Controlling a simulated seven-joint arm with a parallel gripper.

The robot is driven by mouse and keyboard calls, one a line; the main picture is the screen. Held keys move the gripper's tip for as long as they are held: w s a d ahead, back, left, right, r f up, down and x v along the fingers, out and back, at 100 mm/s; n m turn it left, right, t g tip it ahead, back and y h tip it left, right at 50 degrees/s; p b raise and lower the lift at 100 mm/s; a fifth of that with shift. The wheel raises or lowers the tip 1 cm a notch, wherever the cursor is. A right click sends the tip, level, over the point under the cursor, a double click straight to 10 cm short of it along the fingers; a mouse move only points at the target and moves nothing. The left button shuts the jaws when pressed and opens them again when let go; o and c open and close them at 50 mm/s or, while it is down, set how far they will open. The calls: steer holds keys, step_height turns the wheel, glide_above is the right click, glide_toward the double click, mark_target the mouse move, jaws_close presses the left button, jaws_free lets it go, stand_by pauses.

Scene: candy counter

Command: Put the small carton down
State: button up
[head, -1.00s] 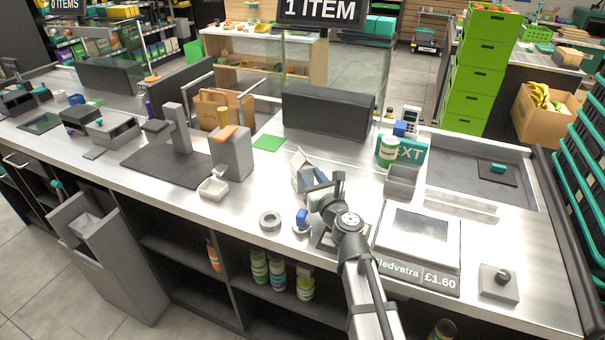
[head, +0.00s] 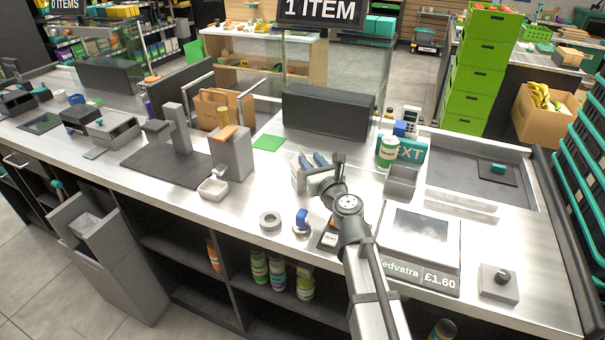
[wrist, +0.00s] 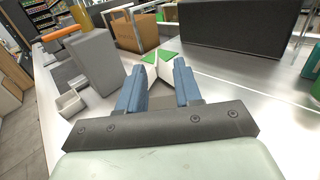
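In the wrist view a small white carton (wrist: 152,72) shows just beyond the fingertips, in line with the gap. In the head view the white carton (head: 298,177) stands low at the counter, left of my gripper (head: 313,158), whose fingers point toward the back. The carton is partly hidden by the gripper, and whether a finger touches it is hard to tell. A green mat (head: 268,143) lies behind and to the left; it also shows past the carton in the wrist view (wrist: 170,56).
A grey box with an orange top (head: 232,155) and a white tray (head: 213,189) stand to the left. A dark panel (head: 328,112) stands behind. A tape roll (head: 270,221) lies in front, left of a blue item (head: 302,218). A scale (head: 415,235) is at the right.

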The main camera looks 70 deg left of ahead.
mark_target(302, 151)
steer(key=shift+s+a+r, duration=0.1)
steer(key=shift+a, duration=1.25)
steer(key=shift+s+a, duration=0.1)
steer(key=shift+a, duration=1.25)
steer(key=shift+c, duration=0.4)
jaws_close()
